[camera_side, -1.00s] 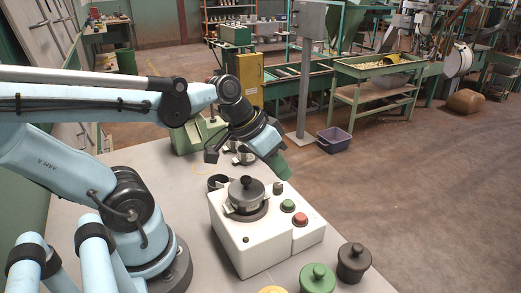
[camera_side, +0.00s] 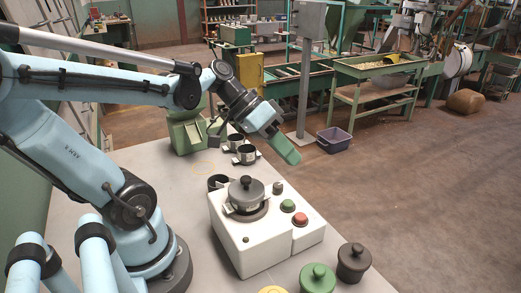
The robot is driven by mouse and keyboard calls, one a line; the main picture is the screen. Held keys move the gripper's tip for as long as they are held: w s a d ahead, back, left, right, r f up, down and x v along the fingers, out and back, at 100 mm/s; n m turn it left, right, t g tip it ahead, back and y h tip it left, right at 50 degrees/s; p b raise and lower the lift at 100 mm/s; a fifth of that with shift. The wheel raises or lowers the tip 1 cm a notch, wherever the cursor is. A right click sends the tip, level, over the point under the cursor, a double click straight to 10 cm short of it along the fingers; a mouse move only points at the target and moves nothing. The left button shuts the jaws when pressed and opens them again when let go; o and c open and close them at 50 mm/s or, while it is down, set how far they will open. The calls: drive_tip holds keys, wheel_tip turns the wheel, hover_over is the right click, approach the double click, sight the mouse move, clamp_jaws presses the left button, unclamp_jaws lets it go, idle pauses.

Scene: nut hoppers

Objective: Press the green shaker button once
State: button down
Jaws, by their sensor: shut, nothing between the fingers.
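The green shaker button (camera_side: 287,205) sits on top of the right part of the white shaker box (camera_side: 240,243), just behind a red button (camera_side: 300,219). My gripper (camera_side: 291,156), with green fingers, is shut and empty. It hangs in the air above the button in the picture, clearly apart from it, with its fingers slanting down to the right. The green button is fully visible.
A grey lidded pot (camera_side: 246,194) stands on the left part of the box, and a small dark knob (camera_side: 278,187) is behind the green button. A green lidded pot (camera_side: 318,279) and a black one (camera_side: 353,262) stand in front. Metal cups (camera_side: 245,154) stand behind.

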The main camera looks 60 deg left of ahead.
sight(284, 201)
drive_tip(key=shift+f, duration=4.15)
drive_tip(key=shift+f, duration=0.2)
drive_tip(key=shift+f, duration=0.25)
drive_tip(key=shift+f, duration=0.5)
drive_tip(key=shift+r, duration=0.95)
drive_tip(key=shift+r, duration=0.1)
drive_tip(key=shift+r, duration=2.4)
